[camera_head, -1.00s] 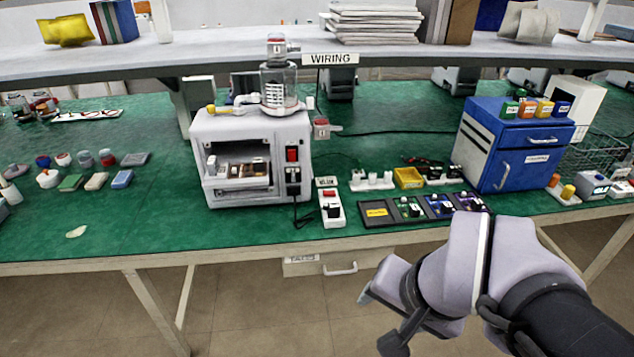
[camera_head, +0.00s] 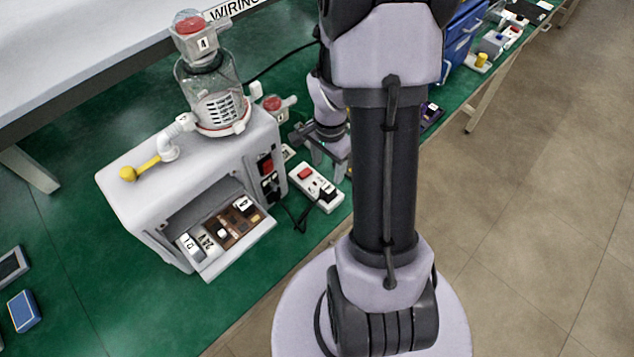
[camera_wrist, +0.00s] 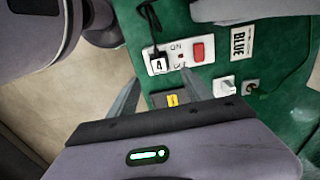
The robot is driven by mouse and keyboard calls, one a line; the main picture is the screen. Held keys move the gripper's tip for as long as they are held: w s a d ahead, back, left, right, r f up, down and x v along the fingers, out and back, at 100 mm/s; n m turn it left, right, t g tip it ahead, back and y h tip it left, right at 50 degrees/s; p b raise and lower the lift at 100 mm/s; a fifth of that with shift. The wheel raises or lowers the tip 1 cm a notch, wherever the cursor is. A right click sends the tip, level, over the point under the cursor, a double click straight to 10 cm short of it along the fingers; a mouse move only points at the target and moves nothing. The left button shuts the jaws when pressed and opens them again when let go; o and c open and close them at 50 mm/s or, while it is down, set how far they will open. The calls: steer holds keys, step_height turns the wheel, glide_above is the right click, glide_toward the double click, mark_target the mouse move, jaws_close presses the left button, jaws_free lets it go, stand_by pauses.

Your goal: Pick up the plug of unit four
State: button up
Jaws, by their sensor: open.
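The plug of unit four (camera_wrist: 158,63) is black with a white label reading 4. It sits in one end of a white power strip (camera_wrist: 187,53) with a red switch, and a dark cord leads from it. In the head view the plug (camera_head: 328,193) is at the strip's near end, right of the grey unit four (camera_head: 150,205), whose canister top (camera_head: 203,43) bears a 4. My gripper (camera_wrist: 160,78) is open, its fingers apart on either side of the plug's end of the strip. In the head view my gripper (camera_head: 328,160) is just beyond the strip, partly behind my arm.
A card reading BLUE (camera_wrist: 241,42) and a small white socket piece (camera_wrist: 224,83) are near the strip. A black tray with a yellow label (camera_wrist: 172,100) is partly hidden by my gripper. A blue cabinet (camera_head: 462,40) stands further along the green bench.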

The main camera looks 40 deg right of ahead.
mark_target(326, 189)
step_height(326, 189, down, 12)
steer(key=b, duration=0.4)
steer(key=shift+s+a+r, duration=0.1)
steer(key=shift+a+r, duration=0.05)
steer(key=shift+r, duration=0.1)
steer(key=shift+c, duration=0.2)
jaws_close()
